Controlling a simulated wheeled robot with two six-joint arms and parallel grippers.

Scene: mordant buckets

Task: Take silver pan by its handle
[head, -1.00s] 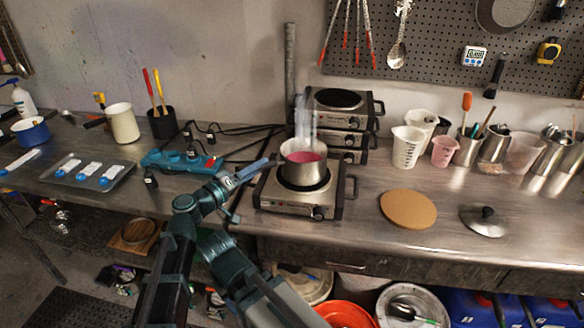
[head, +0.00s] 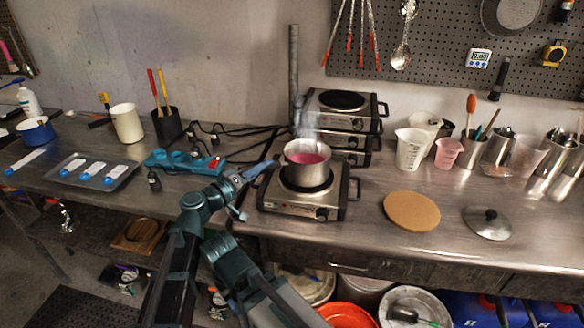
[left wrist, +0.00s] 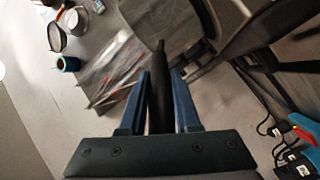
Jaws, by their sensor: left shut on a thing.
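The silver pan (head: 306,174) sits on the front hot plate in the head view, upright, with pink liquid inside and faint steam above it. My left gripper (head: 257,172) is at the pan's left side, where the handle is mostly hidden by it. In the left wrist view a dark handle (left wrist: 159,90) runs between the two blue fingers, and my left gripper (left wrist: 160,78) is shut on it. My right gripper is not in view.
The hot plate (head: 290,200) stands at the bench's front edge, with stacked hot plates (head: 340,112) behind. A cork mat (head: 411,211) and a lid (head: 487,222) lie to the right. A teal power strip (head: 182,162) and cables lie to the left.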

